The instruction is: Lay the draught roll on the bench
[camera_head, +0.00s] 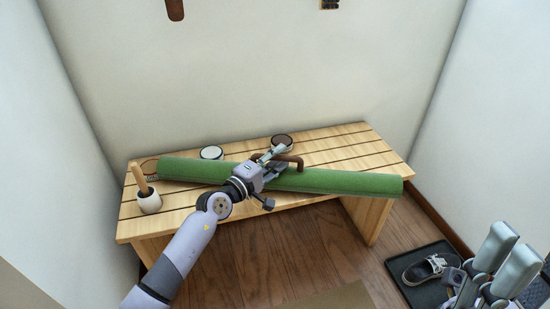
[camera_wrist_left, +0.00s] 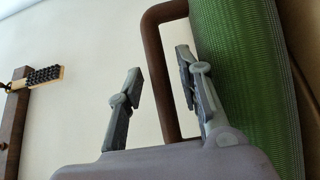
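The green draught roll (camera_head: 340,181) lies lengthwise across the slatted wooden bench (camera_head: 350,149). Its right end reaches the bench's front right corner. A brown loop handle (camera_head: 296,160) stands out from it. My left gripper (camera_head: 275,158) is at the roll's middle, by the handle. In the left wrist view its two fingers (camera_wrist_left: 158,88) are apart, with the handle's bar (camera_wrist_left: 165,110) showing between them and the roll (camera_wrist_left: 245,80) beside the right finger. I cannot tell whether a finger touches the handle. Part of my right gripper (camera_head: 495,265) shows at lower right; its finger gap is unclear.
A white pot with a wooden stick (camera_head: 149,202) stands at the bench's left end. A white-topped round tin (camera_head: 211,152) and a brown-topped one (camera_head: 282,142) stand behind the roll. A shoe (camera_head: 425,269) sits on a dark tray (camera_head: 412,290) on the floor. Walls enclose the bench.

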